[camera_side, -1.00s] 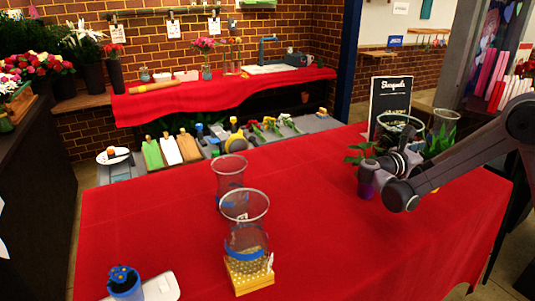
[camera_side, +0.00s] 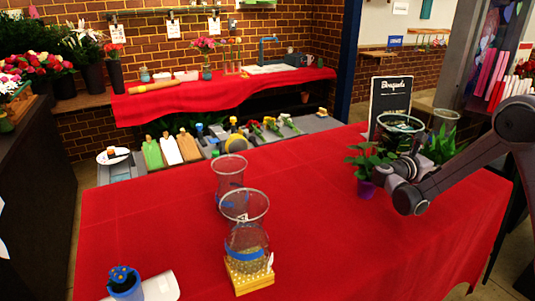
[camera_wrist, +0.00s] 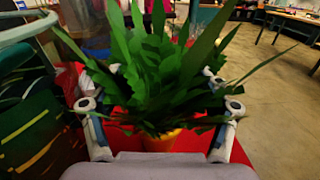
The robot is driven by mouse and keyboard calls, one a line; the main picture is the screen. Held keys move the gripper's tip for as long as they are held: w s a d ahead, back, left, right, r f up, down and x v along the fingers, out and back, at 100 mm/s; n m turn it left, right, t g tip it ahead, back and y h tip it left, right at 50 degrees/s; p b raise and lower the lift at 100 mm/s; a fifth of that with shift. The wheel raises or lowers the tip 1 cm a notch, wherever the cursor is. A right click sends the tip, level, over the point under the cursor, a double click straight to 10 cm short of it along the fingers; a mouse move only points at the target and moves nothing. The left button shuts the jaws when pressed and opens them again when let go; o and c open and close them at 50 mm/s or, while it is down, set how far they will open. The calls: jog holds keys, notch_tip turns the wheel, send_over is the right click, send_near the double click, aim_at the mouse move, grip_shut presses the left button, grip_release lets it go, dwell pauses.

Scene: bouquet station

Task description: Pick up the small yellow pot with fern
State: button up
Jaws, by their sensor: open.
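The small yellow pot (camera_wrist: 163,141) shows low in the middle of the wrist view, partly covered by its own leaves and by my gripper's base. Its green fern (camera_wrist: 165,65) fills the upper middle of that view. My gripper (camera_wrist: 162,116) is open, with one finger on each side of the pot; I cannot tell whether either touches it. In the side view the fern (camera_side: 440,146) stands at the right end of the red table, behind my arm. The pot is hidden there. My gripper (camera_side: 398,168) is just left of the fern, partly hidden by my wrist.
A purple pot (camera_side: 366,189) with a leafy plant stands close left of my gripper. A glass vessel (camera_side: 400,128) and a chalkboard sign (camera_side: 390,97) are close behind. Two glass vases (camera_side: 230,178) (camera_side: 246,207) stand mid-table. The table's right front is clear.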

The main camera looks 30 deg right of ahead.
grip_shut()
jog(key=shift+r, duration=0.1)
